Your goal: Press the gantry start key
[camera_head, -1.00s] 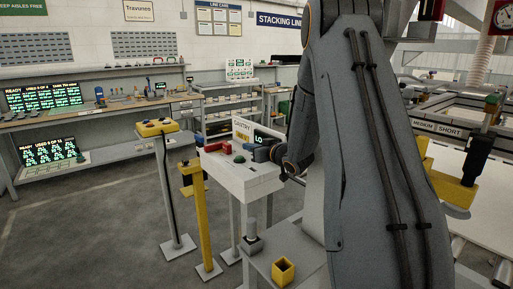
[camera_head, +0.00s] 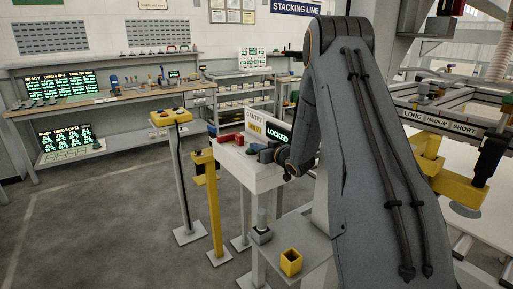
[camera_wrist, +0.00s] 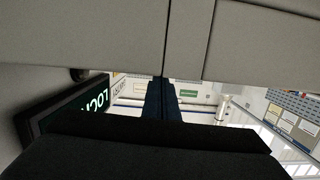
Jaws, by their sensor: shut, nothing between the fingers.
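The gantry console (camera_head: 250,175) is a pale box with a sign reading GANTRY and a dark display (camera_head: 280,135) reading LOCKED in green. The display also shows at the left of the wrist view (camera_wrist: 80,113). A green key (camera_head: 252,149) and a red part (camera_head: 232,139) sit on the console top. My gripper (camera_head: 265,156) is at the console's right side, close to the green key; contact cannot be told. Its dark blue fingers (camera_wrist: 162,100) are shut and empty in the wrist view. My arm hides part of the console's right side.
A yellow-topped post (camera_head: 170,117) and a yellow stand (camera_head: 210,205) are left of the console. A small yellow bin (camera_head: 291,262) sits on a ledge in front. The gantry frame (camera_head: 450,124) is at right. Floor at left is clear.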

